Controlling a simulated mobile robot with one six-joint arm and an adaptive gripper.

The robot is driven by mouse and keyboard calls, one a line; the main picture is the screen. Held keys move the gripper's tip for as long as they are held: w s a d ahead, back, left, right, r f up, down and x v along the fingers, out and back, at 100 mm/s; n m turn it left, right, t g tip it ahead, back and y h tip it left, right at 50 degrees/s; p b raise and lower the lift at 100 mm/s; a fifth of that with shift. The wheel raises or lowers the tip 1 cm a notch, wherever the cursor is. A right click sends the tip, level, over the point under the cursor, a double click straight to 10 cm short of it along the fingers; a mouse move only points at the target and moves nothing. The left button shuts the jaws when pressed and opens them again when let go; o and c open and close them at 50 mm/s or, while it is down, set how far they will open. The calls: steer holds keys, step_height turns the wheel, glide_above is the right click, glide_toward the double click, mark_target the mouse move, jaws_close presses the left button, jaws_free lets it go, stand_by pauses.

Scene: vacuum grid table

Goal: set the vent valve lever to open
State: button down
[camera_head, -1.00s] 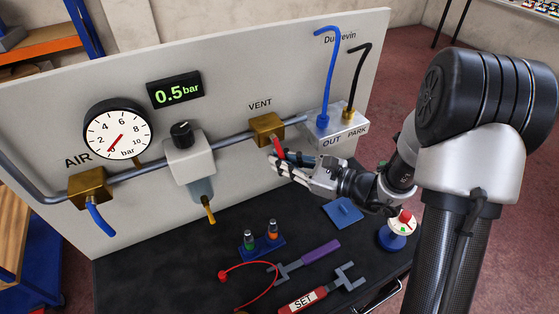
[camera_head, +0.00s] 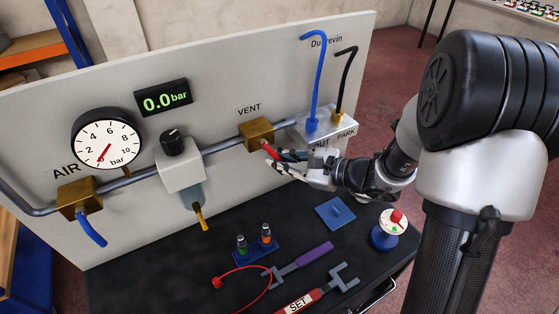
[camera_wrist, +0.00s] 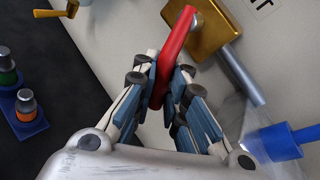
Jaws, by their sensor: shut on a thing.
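The brass vent valve (camera_head: 258,134) sits on the pipe under the word VENT on the panel. Its red lever (camera_head: 270,151) slants down and to the right from the valve, partly hidden by my fingers. My gripper (camera_head: 284,163) is at the lever, below and right of the valve. In the wrist view my gripper (camera_wrist: 167,83) is shut on the red lever (camera_wrist: 178,48), which runs between the finger pads up to the brass valve body (camera_wrist: 215,25). The digital display (camera_head: 163,98) reads 0.0 bar.
The dial gauge (camera_head: 106,138) and regulator (camera_head: 180,165) are left of the valve. The OUT/PARK block (camera_head: 325,130) with blue and black hoses is close right. On the dark bench stand small fittings (camera_head: 255,248), a blue plate (camera_head: 335,212), a red-topped button (camera_head: 391,228) and tools.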

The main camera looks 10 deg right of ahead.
steer(key=c, duration=1.6)
jaws_free()
